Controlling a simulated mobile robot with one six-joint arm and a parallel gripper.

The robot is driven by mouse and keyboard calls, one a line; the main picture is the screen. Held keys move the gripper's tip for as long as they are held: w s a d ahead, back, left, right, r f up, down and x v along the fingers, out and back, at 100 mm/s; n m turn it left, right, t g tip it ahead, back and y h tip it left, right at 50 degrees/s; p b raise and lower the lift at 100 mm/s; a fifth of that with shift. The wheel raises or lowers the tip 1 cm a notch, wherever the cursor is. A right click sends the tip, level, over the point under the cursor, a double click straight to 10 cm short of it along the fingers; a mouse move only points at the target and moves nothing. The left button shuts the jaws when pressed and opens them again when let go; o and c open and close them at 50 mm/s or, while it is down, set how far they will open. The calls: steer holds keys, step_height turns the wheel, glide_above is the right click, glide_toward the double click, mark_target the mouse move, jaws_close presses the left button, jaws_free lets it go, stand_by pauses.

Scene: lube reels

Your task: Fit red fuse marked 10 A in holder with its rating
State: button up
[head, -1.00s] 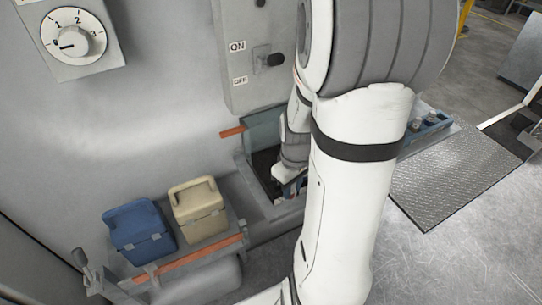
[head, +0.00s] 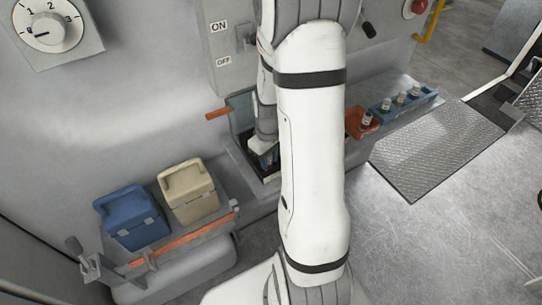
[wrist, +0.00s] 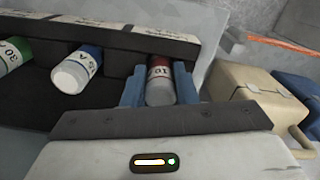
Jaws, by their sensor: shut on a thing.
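In the wrist view, my gripper (wrist: 159,86) has its two blue fingers on either side of the red-banded fuse marked 10 (wrist: 160,84) and is shut on it. The fuse's pale end faces the camera, and its far end is at a dark rail (wrist: 120,42) with a white strip along its top. I cannot tell how deep it sits there. In the head view, my gripper (head: 262,146) is down in an open dark box (head: 238,108) against the wall, largely hidden by my arm.
A green-banded fuse (wrist: 12,55) and a blue-banded fuse (wrist: 78,68) sit to the left along the rail. A beige case (head: 188,192) and a blue case (head: 132,217) stand near the box. An orange tray (head: 358,132) and a blue tray with bottle-like items (head: 425,97) are at right.

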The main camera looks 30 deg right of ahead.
steer(key=shift+s+a+f+b, duration=0.1)
steer(key=shift+s+f+b, duration=0.2)
steer(key=shift+f+b, duration=0.25)
steer(key=o, duration=1)
steer(key=shift+s+f, duration=0.1)
steer(key=shift+f, duration=0.1)
steer(key=shift+r+p, duration=0.55)
steer(key=shift+r, duration=0.05)
step_height(320, 180, up, 12)
steer(key=s+a+r+m+t, duration=0.1)
steer(key=s+a+r, duration=0.2)
steer(key=s+a+r+m+t, duration=0.1)
steer(key=s+a+r, duration=0.2)
steer(key=s+a, duration=0.1)
steer(key=s+a+r+m, duration=0.1)
steer(key=s+a+r, duration=0.2)
steer(key=s+a, duration=0.1)
steer(key=shift+a+t, duration=0.1)
steer(key=shift+t, duration=0.3)
